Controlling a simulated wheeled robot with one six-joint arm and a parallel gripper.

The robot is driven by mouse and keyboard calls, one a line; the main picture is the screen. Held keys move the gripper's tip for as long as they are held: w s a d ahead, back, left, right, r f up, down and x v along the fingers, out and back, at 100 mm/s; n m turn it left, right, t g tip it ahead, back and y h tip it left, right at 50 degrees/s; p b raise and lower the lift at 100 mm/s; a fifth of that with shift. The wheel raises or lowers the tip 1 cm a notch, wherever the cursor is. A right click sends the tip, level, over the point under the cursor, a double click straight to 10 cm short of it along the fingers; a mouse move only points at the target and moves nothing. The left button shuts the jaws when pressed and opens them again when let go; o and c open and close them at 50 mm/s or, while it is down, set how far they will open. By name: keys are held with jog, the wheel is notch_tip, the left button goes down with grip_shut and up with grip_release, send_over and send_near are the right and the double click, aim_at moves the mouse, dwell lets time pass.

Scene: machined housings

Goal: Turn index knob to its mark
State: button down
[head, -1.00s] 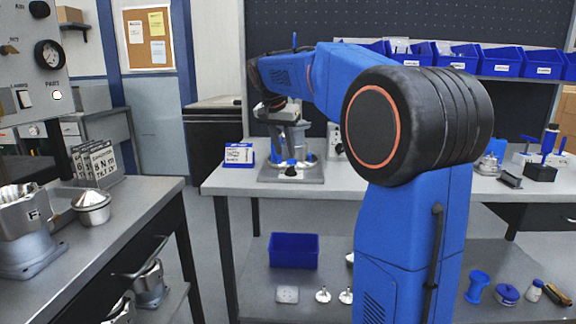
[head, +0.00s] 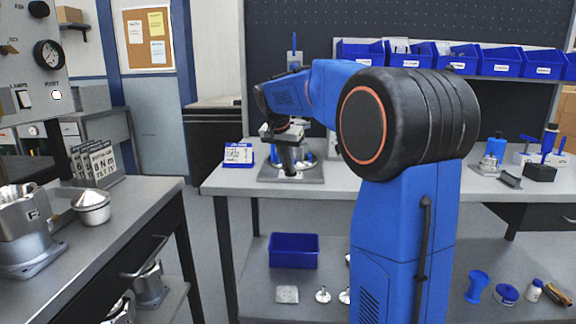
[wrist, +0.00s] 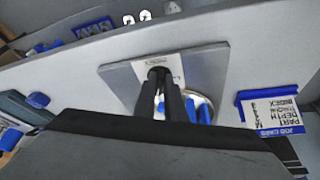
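The fixture's grey plate (head: 265,173) lies on the far bench, with a silver round part and blue pieces on it. In the wrist view the plate (wrist: 121,78) bears a white label patch at its far edge. A dark spot by that patch looks like the index knob (wrist: 157,72). My gripper (wrist: 161,80) reaches down to it with two dark fingers close together, their tips over the knob. In the head view my gripper (head: 290,172) is at the plate's front part. The tips cover most of the knob, so its pointer, its mark and any grip on it are hidden.
A blue job-card holder (head: 238,155) stands left of the plate and shows right in the wrist view (wrist: 270,112). Blue bins (head: 410,58) line the shelf above. A blue bin (head: 293,250) is on the lower shelf.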

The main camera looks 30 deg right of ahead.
jog(key=shift+n, duration=0.3)
jog(key=n, duration=0.1)
jog(key=n+y, duration=0.1)
jog(key=n, duration=0.1)
jog(key=n+t, duration=0.1)
jog(key=shift+s+d, duration=0.35)
jog(key=shift+d, duration=0.05)
jog(key=n, duration=0.2)
jog(key=n+y, duration=0.1)
jog(key=n, duration=0.1)
jog(key=d+n+t+y, duration=0.1)
jog(key=shift+s+n, duration=0.15)
jog(key=shift+n, duration=0.25)
jog(key=n+y, duration=0.2)
jog(key=n, duration=0.1)
jog(key=shift+d+n, duration=0.3)
jog(key=shift+w+d+n+g+y, duration=0.15)
jog(key=shift+n+y, duration=0.15)
jog(key=shift+n, duration=0.65)
jog(key=shift+w+d+n+g+y, duration=0.15)
jog(key=shift+n+y, duration=0.15)
jog(key=shift+n, duration=0.65)
jog(key=shift+s, duration=0.1)
jog(key=c, duration=1.8)
grip_release()
